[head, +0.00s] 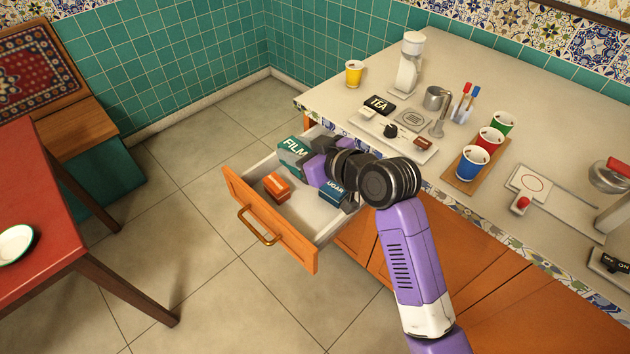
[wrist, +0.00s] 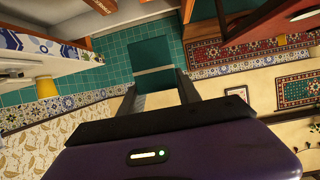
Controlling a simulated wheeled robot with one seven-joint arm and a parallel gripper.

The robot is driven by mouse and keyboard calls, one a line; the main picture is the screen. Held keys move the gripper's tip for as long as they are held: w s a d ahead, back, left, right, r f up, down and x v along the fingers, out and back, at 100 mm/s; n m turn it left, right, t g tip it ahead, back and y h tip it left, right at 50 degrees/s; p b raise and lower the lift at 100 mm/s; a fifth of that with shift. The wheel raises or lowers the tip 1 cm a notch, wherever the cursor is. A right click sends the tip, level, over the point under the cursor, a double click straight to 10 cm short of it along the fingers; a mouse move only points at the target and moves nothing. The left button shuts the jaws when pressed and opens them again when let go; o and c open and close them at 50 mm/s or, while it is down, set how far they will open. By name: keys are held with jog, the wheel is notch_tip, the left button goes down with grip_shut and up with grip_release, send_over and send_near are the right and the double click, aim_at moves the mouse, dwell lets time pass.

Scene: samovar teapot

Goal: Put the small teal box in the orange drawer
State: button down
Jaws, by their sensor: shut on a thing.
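The small teal box (head: 292,152), lettered FILM, is at the far left corner of the open drawer in the head view. My gripper (head: 306,164) is shut on it, and the box also shows between the dark fingers in the wrist view (wrist: 152,50). The orange drawer (head: 268,222) is pulled out from the counter, with a brass handle on its front. The box overlaps the drawer's back left edge in the picture; I cannot tell whether it touches the drawer. My gripper and wrist hide part of the drawer's inside.
An orange box (head: 277,186) and a blue box (head: 333,191) lie in the drawer, with bare floor between them. The counter (head: 470,80) above holds a yellow cup (head: 354,73), a tea box (head: 380,105) and several cups. A red table (head: 45,190) stands at left.

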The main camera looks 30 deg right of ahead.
aim_at(329, 227)
jog(key=shift+w+f, duration=0.1)
jog(key=shift+f, duration=0.35)
notch_tip(329, 227, down, 19)
jog(key=b, duration=0.3)
jog(key=shift+a+r, duration=0.1)
jog(key=c, duration=0.9)
grip_release()
jog(key=shift+o, duration=0.2)
jog(key=shift+r, duration=0.15)
jog(key=v, duration=1.1)
jog(key=shift+s, duration=0.4)
jog(key=shift+r, duration=0.1)
